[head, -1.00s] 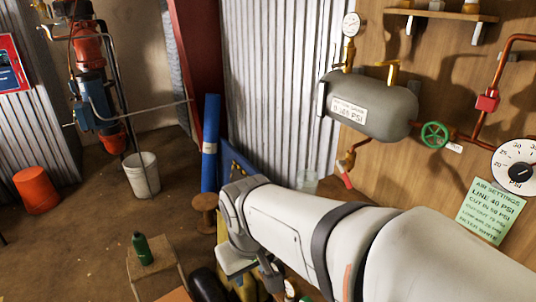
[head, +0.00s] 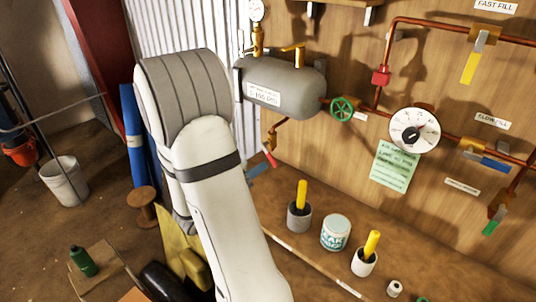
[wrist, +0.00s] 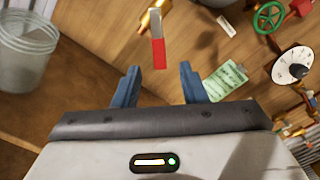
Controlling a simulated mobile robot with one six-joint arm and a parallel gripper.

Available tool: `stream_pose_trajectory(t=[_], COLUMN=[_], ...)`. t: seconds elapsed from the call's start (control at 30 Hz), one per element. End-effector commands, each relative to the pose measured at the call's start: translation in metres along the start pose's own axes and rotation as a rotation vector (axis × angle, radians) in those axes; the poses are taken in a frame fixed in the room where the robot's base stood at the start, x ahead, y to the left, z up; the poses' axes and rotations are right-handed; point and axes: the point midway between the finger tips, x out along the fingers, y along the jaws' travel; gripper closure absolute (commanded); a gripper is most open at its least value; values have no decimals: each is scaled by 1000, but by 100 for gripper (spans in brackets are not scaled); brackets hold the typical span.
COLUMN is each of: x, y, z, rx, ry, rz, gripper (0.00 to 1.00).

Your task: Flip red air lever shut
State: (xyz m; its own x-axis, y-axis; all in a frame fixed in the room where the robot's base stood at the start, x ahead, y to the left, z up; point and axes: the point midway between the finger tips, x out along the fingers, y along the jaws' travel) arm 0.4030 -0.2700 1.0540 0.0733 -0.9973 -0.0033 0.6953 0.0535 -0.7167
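The air lever (wrist: 158,46) is a grey bar with a red end on a brass fitting. In the wrist view it points down towards the gap between my fingers. In the head view its red end (head: 270,156) shows below the grey air tank (head: 300,92), hanging from a brass valve (head: 272,138). My gripper (wrist: 159,82) is open and empty, its two blue fingers apart just short of the red end. In the head view my arm hides most of the gripper; a blue finger shows just below the red end.
A green handwheel (head: 342,108), a round dial (head: 414,131) and a green note (head: 393,166) are to the right. Yellow (head: 468,68), blue (head: 496,165) and green-tipped levers sit farther right. Cups with yellow handles and a tin (head: 335,232) stand on the bench below.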

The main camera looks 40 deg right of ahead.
Motion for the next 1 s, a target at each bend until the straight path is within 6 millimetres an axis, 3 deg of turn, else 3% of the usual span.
stream_pose_trajectory(t=[0.53, 0.9, 1.0], x=[70, 76, 76], y=[1, 2, 2], z=[2, 2, 2], rx=[-10, -8, -8], ry=[-7, -10, -10], rz=[3, 5, 5], gripper=[62, 62, 69])
